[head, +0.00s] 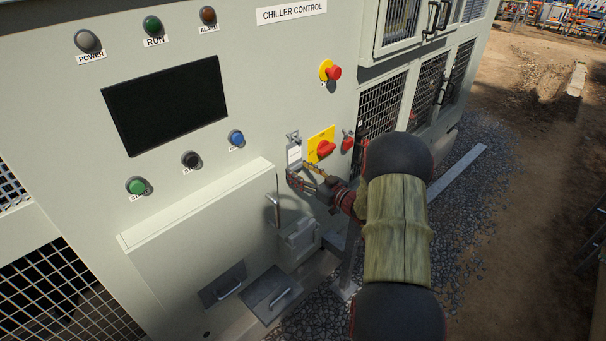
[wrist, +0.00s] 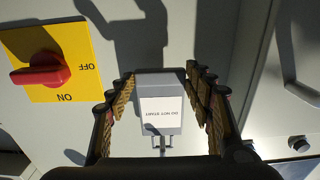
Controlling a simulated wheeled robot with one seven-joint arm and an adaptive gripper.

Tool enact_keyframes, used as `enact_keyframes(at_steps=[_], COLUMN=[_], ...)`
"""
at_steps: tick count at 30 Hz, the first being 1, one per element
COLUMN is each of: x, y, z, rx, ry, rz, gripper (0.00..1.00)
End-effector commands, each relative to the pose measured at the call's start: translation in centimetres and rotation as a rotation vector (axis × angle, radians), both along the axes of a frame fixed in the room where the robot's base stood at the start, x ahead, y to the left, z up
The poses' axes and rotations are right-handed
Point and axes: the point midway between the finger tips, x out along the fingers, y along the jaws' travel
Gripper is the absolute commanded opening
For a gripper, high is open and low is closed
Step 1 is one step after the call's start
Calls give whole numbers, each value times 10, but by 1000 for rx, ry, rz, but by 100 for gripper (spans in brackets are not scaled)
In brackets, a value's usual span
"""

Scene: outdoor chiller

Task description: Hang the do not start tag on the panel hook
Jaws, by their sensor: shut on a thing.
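The grey tag (head: 294,155) with a white label stands upright close to the chiller panel, left of the yellow and red switch. In the wrist view the tag (wrist: 160,82) appears upside down, its label reading DO NOT START. My gripper (head: 297,181) is shut on the tag's lower part, with one finger along each side edge. The wrist view shows the gripper (wrist: 161,88) around it. A small metal hook (head: 292,136) shows at the tag's top end, and also in the wrist view (wrist: 162,144). I cannot tell whether the tag hangs on it.
The rotary switch (head: 322,147) is just right of the tag, with a red lock-like item (head: 347,141) beyond. A metal handle (head: 272,210) and a small grey box (head: 299,236) sit below. A ledge (head: 197,204) protrudes at lower left.

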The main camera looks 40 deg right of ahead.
Motion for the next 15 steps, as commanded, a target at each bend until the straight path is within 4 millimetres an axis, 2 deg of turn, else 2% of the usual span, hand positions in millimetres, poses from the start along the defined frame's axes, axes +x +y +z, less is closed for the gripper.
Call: enact_keyframes(at_steps=[8, 15], x=[0, 0], y=[0, 0], z=[0, -8], rx=[0, 0], ry=[0, 0], rz=[0, -1], gripper=[0, 0])
